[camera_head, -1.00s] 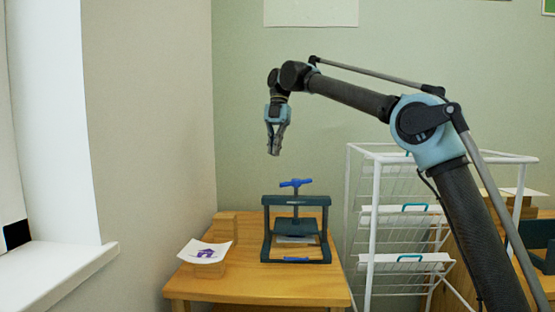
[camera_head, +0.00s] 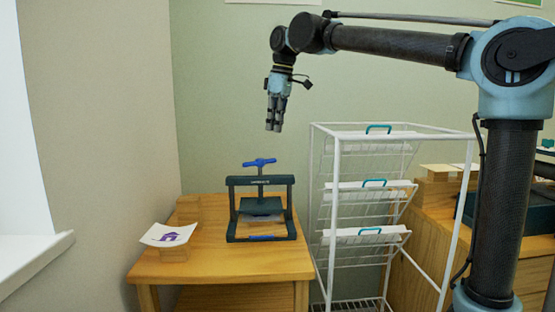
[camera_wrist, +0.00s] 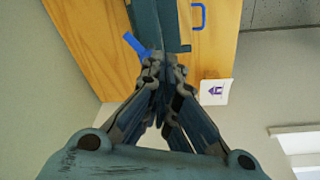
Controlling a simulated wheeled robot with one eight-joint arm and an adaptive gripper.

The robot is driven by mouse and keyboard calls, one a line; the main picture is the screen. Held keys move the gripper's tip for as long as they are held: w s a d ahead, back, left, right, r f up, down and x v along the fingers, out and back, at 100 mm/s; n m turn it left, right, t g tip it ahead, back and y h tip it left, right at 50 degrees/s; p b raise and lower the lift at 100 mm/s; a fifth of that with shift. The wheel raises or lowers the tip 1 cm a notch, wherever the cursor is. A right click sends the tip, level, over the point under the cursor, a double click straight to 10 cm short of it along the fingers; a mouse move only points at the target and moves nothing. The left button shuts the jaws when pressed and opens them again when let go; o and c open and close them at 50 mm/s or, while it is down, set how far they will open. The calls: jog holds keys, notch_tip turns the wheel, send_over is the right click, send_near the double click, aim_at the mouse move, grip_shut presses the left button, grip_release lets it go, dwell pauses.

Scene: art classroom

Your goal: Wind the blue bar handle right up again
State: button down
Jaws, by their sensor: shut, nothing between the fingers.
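The blue bar handle (camera_head: 259,162) sits on top of the screw of a small dark press (camera_head: 232,208) on the wooden table. Its screw runs down through the crossbeam to a dark plate (camera_head: 261,206) inside the frame. My gripper (camera_head: 273,129) hangs pointing down above the press, a little up and right of the handle, apart from it. The fingers are shut and empty. In the wrist view one blue end of the handle (camera_wrist: 133,43) shows beside the fingers (camera_wrist: 160,118), which hide the rest of it.
A printed sheet with a purple house (camera_head: 167,235) lies on a block at the table's left. A white wire rack (camera_head: 337,210) with several trays stands close on the right. A wall is at the left. The air around the handle is clear.

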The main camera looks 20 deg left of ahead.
aim_at(260, 163)
jog(key=d+f+m+t+y, duration=0.1)
jog(key=d+m, duration=0.4)
jog(key=m, duration=0.2)
jog(key=shift+w+a+f, duration=0.5)
jog(key=shift+a+f, duration=0.4)
jog(key=shift+f, duration=0.85)
jog(key=shift+w+a+f, duration=0.5)
jog(key=shift+a+f, duration=0.45)
jog(key=shift+f, duration=0.75)
jog(key=shift+w+a+f, duration=0.5)
jog(key=shift+a+f, duration=0.4)
jog(key=shift+f, duration=0.85)
